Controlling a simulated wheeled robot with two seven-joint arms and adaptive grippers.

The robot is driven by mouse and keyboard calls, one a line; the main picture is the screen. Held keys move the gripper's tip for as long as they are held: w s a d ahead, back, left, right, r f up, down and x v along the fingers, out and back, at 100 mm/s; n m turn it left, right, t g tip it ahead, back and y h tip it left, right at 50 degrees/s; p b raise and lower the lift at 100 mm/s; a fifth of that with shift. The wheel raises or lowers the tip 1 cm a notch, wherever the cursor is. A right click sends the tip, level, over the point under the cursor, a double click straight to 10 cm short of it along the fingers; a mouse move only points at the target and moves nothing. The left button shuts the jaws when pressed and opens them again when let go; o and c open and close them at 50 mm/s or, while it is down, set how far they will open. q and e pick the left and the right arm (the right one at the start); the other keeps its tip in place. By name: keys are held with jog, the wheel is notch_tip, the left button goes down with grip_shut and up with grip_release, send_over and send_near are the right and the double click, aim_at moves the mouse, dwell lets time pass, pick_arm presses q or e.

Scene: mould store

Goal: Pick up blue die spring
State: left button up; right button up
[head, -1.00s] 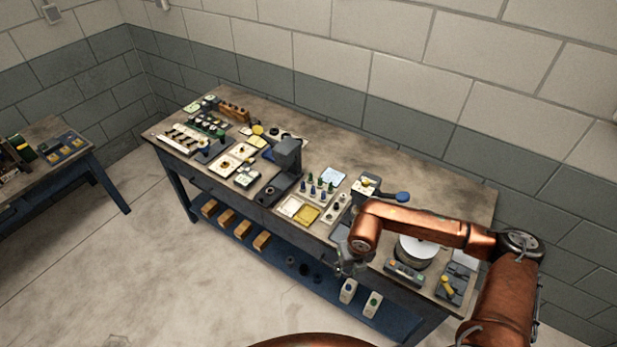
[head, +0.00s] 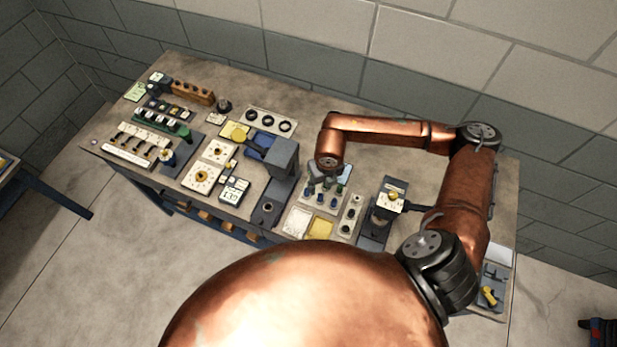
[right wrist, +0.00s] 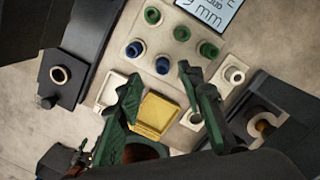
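Blue die springs (head: 320,199) stand upright in a pale holder on the bench, with green ones behind them. In the right wrist view, two blue springs (right wrist: 162,65) show dark blue with open tops, and green springs (right wrist: 182,32) stand beyond. My right gripper (right wrist: 160,72) is open and empty, its two green-tinted fingers spread above the front of the holder (right wrist: 172,48), close to the blue springs. The right finger may hide another blue spring. In the head view my right gripper (head: 326,178) hangs over the holder and partly covers it. My left gripper is out of view.
A yellow tray (head: 320,228) and a white tray (head: 296,221) lie in front of the holder. A dark upright device (head: 282,160) stands to its left. A strip with pale rings (head: 349,215) and a dark fixture (head: 376,225) stand to its right.

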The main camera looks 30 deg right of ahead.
aim_at(321, 195)
jog(key=shift+w+f, duration=0.1)
jog(key=shift+f, duration=0.6)
jog(key=shift+s+d+f+p, duration=0.1)
jog(key=shift+s+f+p, duration=0.75)
jog(key=shift+s, duration=0.3)
jog(key=w+f, duration=0.1)
jog(key=f, duration=0.2)
jog(key=w+f, duration=0.1)
jog(key=shift+w+f, duration=0.15)
jog(key=shift+w, duration=0.2)
jog(key=shift+w+f, duration=0.15)
jog(key=shift+s+r, duration=0.2)
jog(key=shift+s, duration=0.5)
jog(key=c, duration=0.3)
jog(key=shift+w, duration=0.25)
jog(key=shift+c, duration=0.8)
jog(key=shift+w+f, duration=0.1)
jog(key=shift+w, duration=0.05)
jog(key=shift+c, duration=0.8)
jog(key=shift+s, duration=0.25)
jog(key=c, duration=0.3)
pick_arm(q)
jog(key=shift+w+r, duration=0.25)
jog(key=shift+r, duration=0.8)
pick_arm(e)
jog(key=shift+w, duration=0.1)
grip_shut()
